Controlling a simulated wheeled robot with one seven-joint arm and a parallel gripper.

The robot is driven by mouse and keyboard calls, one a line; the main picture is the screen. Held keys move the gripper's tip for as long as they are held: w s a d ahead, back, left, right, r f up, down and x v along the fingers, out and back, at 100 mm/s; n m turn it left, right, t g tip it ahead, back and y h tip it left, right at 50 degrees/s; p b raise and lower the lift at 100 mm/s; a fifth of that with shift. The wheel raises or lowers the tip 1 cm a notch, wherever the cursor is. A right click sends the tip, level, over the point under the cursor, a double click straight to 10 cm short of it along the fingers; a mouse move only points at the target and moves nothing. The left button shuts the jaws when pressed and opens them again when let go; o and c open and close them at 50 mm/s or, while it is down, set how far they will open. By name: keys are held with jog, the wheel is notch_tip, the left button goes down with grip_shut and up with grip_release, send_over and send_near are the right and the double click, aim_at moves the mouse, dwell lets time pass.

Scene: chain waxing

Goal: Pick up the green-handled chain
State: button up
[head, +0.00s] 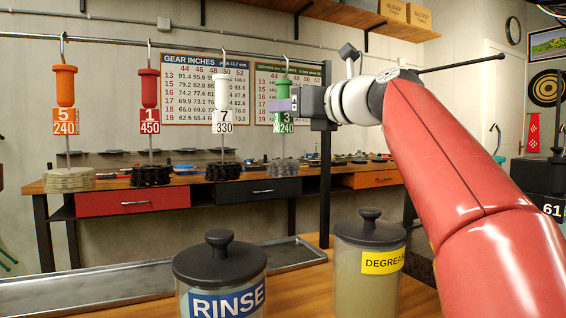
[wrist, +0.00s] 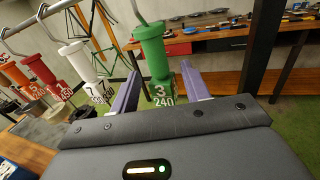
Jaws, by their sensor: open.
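In the wrist view the green handle (wrist: 151,48) stands between the two spread purple fingers of my gripper (wrist: 159,72). The jaws are open; the wrist view does not settle whether either finger touches the handle.
White (head: 221,93), red (head: 149,88) and orange (head: 65,86) handles with chains hang to the left on the same rail (head: 110,40). Lidded RINSE (head: 220,275) and DEGREASER (head: 368,262) jars stand in front below. A drawer bench (head: 130,202) is behind.

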jog(key=shift+a, duration=0.1)
grip_shut()
jog(key=shift+r, duration=0.2)
dwell(0.4)
jog(key=r+p, duration=0.2)
jog(key=shift+p, duration=0.35)
jog(key=v, duration=1.8)
jog(key=shift+f+b, duration=0.45)
